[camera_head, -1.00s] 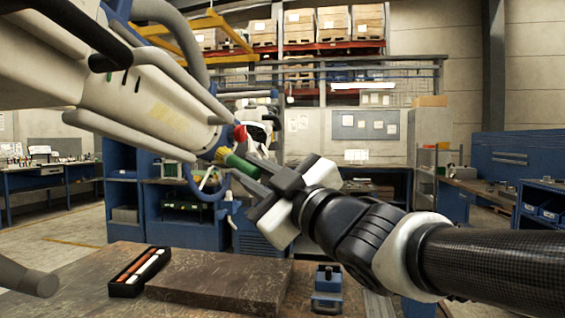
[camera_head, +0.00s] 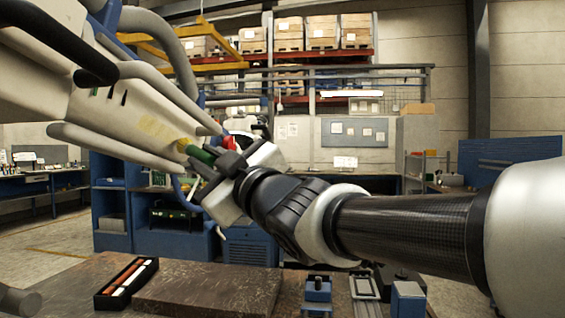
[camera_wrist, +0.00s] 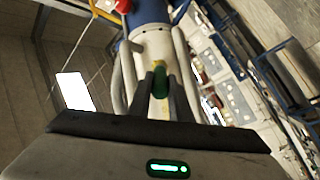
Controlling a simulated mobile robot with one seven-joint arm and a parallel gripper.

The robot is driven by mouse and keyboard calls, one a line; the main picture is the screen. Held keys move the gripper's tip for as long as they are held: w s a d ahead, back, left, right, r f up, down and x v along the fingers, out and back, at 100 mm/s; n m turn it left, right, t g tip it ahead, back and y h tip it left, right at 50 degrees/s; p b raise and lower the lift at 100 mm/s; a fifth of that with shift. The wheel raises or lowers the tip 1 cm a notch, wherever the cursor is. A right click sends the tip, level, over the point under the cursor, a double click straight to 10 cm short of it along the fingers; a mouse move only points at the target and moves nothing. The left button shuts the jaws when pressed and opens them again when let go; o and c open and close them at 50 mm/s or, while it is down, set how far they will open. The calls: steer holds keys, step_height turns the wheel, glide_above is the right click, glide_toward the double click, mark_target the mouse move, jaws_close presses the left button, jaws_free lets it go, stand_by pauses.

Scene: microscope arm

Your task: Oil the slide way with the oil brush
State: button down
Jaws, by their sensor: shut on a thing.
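My gripper (camera_head: 212,156) is shut on the oil brush (camera_head: 201,154), which has a green handle and a yellowish tip pointing up and left. The brush is held in the air, well above the table, in front of the large cream machine arm. In the wrist view the green handle (camera_wrist: 160,82) sits between my two dark fingers. A grey grooved strip (camera_head: 362,287) on the table at the right may be the slide way; my arm passes above it and it is clear of the brush.
A black tray (camera_head: 104,301) with orange and white sticks lies at the table's left, beside a flat brown plate (camera_head: 205,290). Blue blocks (camera_head: 318,291) (camera_head: 407,298) flank the grooved strip. The cream machine arm (camera_head: 130,115) hangs close behind the brush.

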steer(key=shift+w+a+r, duration=0.15)
steer(key=shift+a+r, duration=0.15)
steer(key=shift+a, duration=0.15)
stand_by(0.6)
steer(key=shift+s+r+b, duration=0.2)
steer(key=shift+s+b, duration=0.05)
steer(key=shift+s, duration=0.55)
steer(key=shift+s+r+b, duration=0.15)
steer(key=shift+s+b, duration=0.1)
steer(key=shift+s, duration=0.55)
steer(key=shift+s+r, duration=1.3)
steer(key=shift+s, duration=3.45)
steer(key=shift+w+f+p, duration=0.3)
steer(key=shift+w+f, duration=0.25)
steer(key=shift+w, duration=1.55)
steer(key=shift+w+f+p, duration=0.3)
steer(key=shift+w+f, duration=0.2)
steer(key=shift+w, duration=1.65)
steer(key=shift+w+f+p, duration=0.3)
steer(key=shift+w+f, duration=0.25)
steer(key=shift+w, duration=1.55)
steer(key=s+d+f+b, duration=0.1)
steer(key=d+f, duration=0.2)
steer(key=d, duration=0.1)
steer(key=shift+s+d+f, duration=0.15)
steer(key=shift+d+f, duration=0.05)
steer(key=shift+d, duration=0.2)
